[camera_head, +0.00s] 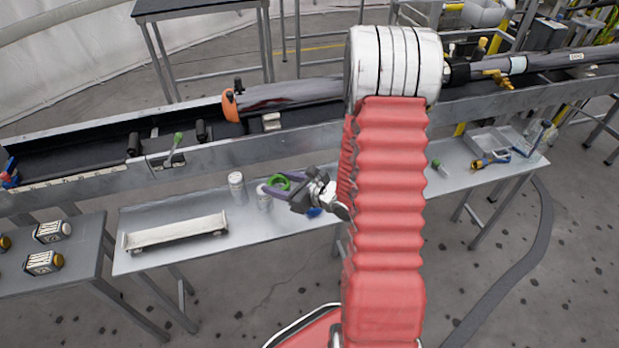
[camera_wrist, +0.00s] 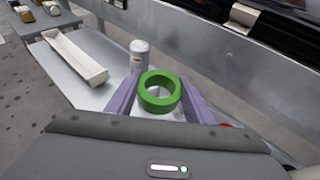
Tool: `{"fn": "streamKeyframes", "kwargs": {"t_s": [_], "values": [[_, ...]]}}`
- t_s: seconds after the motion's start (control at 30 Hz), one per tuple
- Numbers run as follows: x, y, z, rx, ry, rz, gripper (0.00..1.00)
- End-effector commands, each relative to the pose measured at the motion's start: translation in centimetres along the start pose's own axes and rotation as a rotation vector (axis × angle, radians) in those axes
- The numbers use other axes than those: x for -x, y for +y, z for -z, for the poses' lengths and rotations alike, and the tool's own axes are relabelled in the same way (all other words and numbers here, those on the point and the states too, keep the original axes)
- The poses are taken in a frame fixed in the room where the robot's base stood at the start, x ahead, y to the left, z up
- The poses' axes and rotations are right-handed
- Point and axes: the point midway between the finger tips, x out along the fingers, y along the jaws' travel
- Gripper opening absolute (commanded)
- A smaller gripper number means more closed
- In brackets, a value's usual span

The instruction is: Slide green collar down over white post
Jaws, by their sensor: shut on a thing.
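The green collar (camera_wrist: 147,99) is a thick ring held between the two purple fingers of my gripper (camera_wrist: 158,93).
A long pale tray (camera_head: 175,232) lies on the bench (camera_head: 150,262) to the left. A metal trough (camera_head: 200,155) runs behind the bench.

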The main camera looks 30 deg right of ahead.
Motion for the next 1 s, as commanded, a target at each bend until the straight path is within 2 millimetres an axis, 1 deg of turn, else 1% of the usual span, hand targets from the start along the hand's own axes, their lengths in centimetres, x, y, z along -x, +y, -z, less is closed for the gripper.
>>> {"fn": "streamKeyframes", "kwargs": {"t_s": [0.03, 0.2, 0.3, 0.4, 0.5, 0.57, 1.0], "values": [[-0.8, 1.8, -0.5, 0.009, 0.000, -0.024, 0.23], [-2.7, 6.7, -1.5, 0.034, 0.002, -0.086, 0.23], [-3.5, 9.1, -2.0, 0.048, 0.003, -0.114, 0.23], [-3.9, 10.8, -2.2, 0.055, 0.005, -0.133, 0.23], [-4.1, 11.7, -2.3, 0.060, 0.005, -0.143, 0.23], [-4.1, 11.9, -2.4, 0.060, 0.005, -0.145, 0.23], [-4.1, 11.7, -2.4, 0.060, 0.005, -0.143, 0.23]]}}
